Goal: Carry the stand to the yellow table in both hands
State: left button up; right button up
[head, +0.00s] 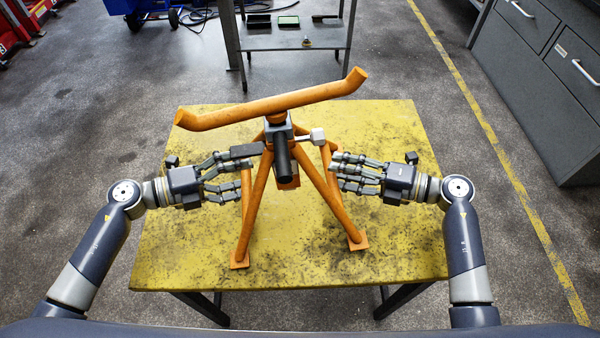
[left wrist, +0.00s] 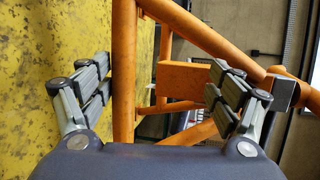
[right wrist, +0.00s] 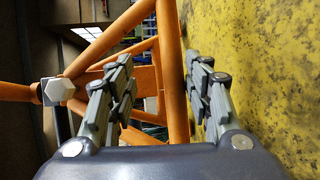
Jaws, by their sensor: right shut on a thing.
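The orange stand (head: 322,188) has splayed legs with square feet, a grey clamp and a long tilted orange bar on top. It is upright, with its front feet on the yellow table (head: 185,250); its rear feet are hidden. My left gripper (head: 243,170) is at the stand's left side, open, with an orange leg between its fingers, closer to one side in the left wrist view (left wrist: 123,75). My right gripper (head: 335,172) is at the right side, shut on the stand, with an orange leg between its fingers in the right wrist view (right wrist: 172,75).
A grey metal shelf table (head: 288,38) stands behind the yellow table. Grey drawer cabinets (head: 545,85) are at the right, beyond a yellow floor line (head: 490,135). A blue machine (head: 150,10) and cables are at the back left. Floor on both sides is clear.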

pick_arm(q)
jog(key=shift+r+v, duration=0.15)
jog(key=shift+v, duration=0.9)
jog(key=shift+r+v, duration=0.15)
jog(key=shift+v, duration=0.85)
pick_arm(e)
jog(key=shift+r, duration=0.2)
pick_arm(q)
jog(key=shift+w, duration=0.1)
pick_arm(e)
jog(key=o, duration=0.8)
jog(key=shift+s, duration=0.15)
pick_arm(q)
jog(key=shift+f, duration=0.15)
jog(key=shift+f, duration=0.1)
pick_arm(e)
jog(key=shift+f, duration=0.1)
